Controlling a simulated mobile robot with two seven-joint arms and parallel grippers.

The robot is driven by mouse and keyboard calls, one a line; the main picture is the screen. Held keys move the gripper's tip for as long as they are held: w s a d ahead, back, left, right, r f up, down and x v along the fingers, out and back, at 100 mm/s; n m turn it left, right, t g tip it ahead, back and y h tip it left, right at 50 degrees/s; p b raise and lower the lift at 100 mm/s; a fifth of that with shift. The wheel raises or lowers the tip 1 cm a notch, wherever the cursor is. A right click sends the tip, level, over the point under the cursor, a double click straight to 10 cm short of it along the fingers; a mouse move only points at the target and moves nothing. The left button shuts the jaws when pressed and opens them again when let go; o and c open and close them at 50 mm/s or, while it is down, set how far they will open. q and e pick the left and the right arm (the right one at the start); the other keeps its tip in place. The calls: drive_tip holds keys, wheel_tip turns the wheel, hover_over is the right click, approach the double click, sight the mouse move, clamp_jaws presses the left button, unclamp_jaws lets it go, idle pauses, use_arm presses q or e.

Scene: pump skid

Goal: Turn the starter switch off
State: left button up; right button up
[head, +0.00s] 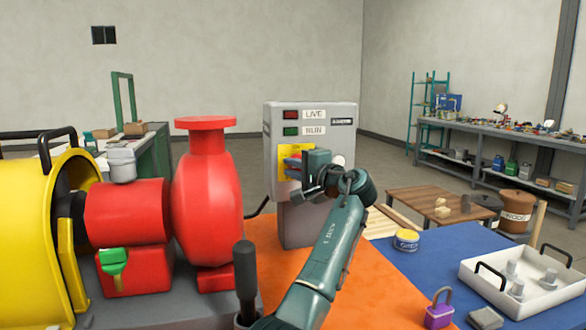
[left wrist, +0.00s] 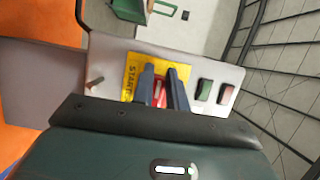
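The starter box (head: 310,118) is a grey upright cabinet with a red LIVE lamp (head: 291,115) and a green RUN lamp (head: 291,131). Its yellow switch plate (head: 284,162) is partly hidden behind my left gripper (head: 305,165). In the left wrist view, the yellow plate (left wrist: 131,78) reads START in part, and the red switch (left wrist: 160,90) shows between the fingers of my left gripper (left wrist: 162,80). The fingers stand apart, one on each side of the switch; contact is not clear. My right gripper is not in view.
A red pump (head: 207,195) with a yellow guard (head: 30,230) stands to the left of the box. An orange mat and a blue mat (head: 440,265) lie in front, with a purple padlock (head: 439,315), a tin (head: 406,240) and a white tray (head: 480,285).

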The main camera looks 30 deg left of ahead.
use_arm(q)
drive_tip(key=o, duration=0.5)
drive_tip(key=shift+w+d, duration=0.15)
drive_tip(key=shift+d, duration=0.05)
drive_tip(key=shift+a, duration=0.1)
drive_tip(key=v, duration=1.3)
